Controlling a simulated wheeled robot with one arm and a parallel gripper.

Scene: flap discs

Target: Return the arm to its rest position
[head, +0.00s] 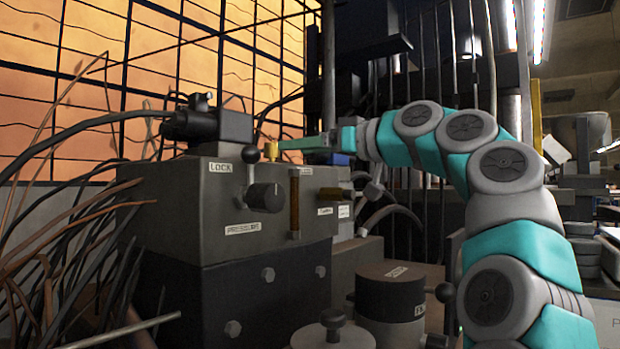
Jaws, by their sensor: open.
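My arm, grey and teal, rises at the right and bends left over the grey machine. My gripper (290,145) is at its end, just above the machine's top edge. A teal finger shows side-on. A small yellow piece (271,151) is at its tip; I cannot tell whether it belongs to the gripper or the machine. I see nothing held in the gripper.
The grey machine (212,212) has a black dial (266,197) and an upright brown strip (295,205) on its front. A dark cylinder (390,300) stands in front at the right. Loose cables (65,265) crowd the left. Dark vertical bars and hoses stand behind my arm.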

